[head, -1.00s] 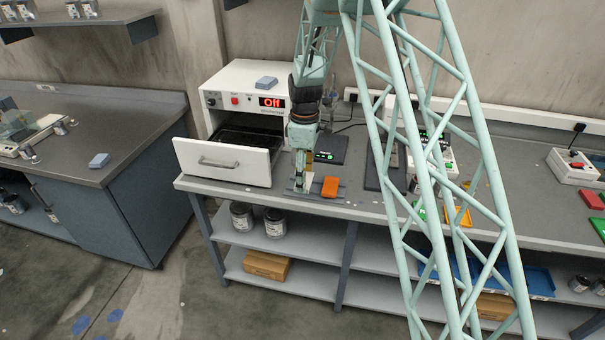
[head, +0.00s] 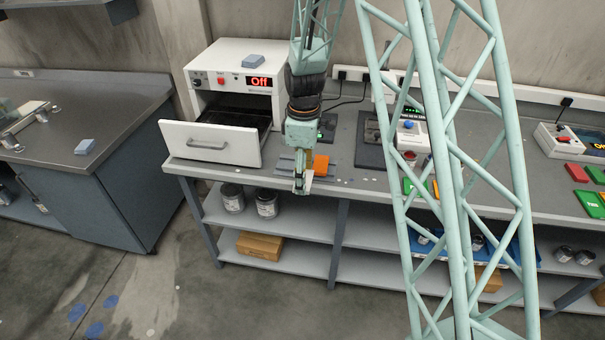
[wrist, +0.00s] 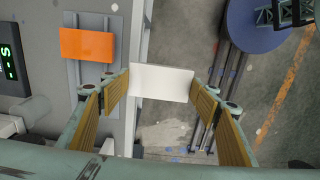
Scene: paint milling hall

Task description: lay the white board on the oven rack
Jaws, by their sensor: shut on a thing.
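The white board (wrist: 162,83) is held between the two fingers of my gripper (wrist: 161,92) in the wrist view, with grey floor and the bench edge beneath it. In the head view my gripper (head: 301,184) is at the bench's front edge, pointing down, with a small part of the white board (head: 308,180) showing. The oven (head: 233,82) stands on the bench to the left, its display reading "Off". Its white drawer front (head: 208,143) is pulled out, and the dark oven rack (head: 228,118) shows behind it, partly hidden.
An orange block (wrist: 87,45) lies on a grey railed holder (head: 285,166) beside my gripper. A grey-blue block (head: 252,60) sits on the oven. Devices and coloured pieces stand on the bench to the right. Cans (head: 266,203) stand on the shelf below.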

